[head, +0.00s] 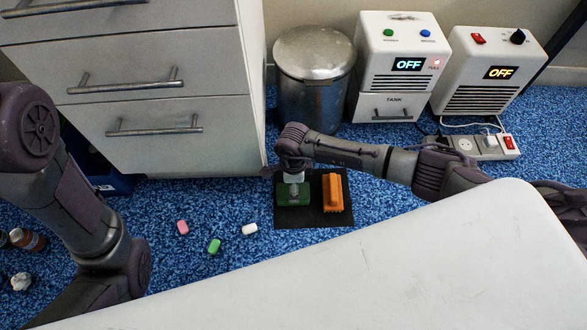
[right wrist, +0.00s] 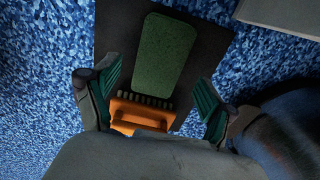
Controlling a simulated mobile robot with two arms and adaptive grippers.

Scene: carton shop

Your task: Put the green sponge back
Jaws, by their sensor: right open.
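The green sponge (head: 281,197) lies on a dark mat (head: 300,219) on the blue carpet. In the right wrist view the flat, rounded green sponge (right wrist: 165,55) rests on the dark mat (right wrist: 215,42). My right gripper (head: 294,177) reaches in from the right over the sponge and hides part of it. In the right wrist view its two fingers (right wrist: 158,80) are spread with nothing held between them. An orange brush (head: 333,193) lies beside the sponge on the mat; it also shows in the right wrist view (right wrist: 140,116). My left gripper is out of view.
Small pink (head: 183,227), green (head: 214,246) and white (head: 250,229) pieces lie on the carpet. A drawer cabinet (head: 165,110), metal bin (head: 314,85) and two white machines (head: 401,60) stand behind. A white surface (head: 380,275) fills the front.

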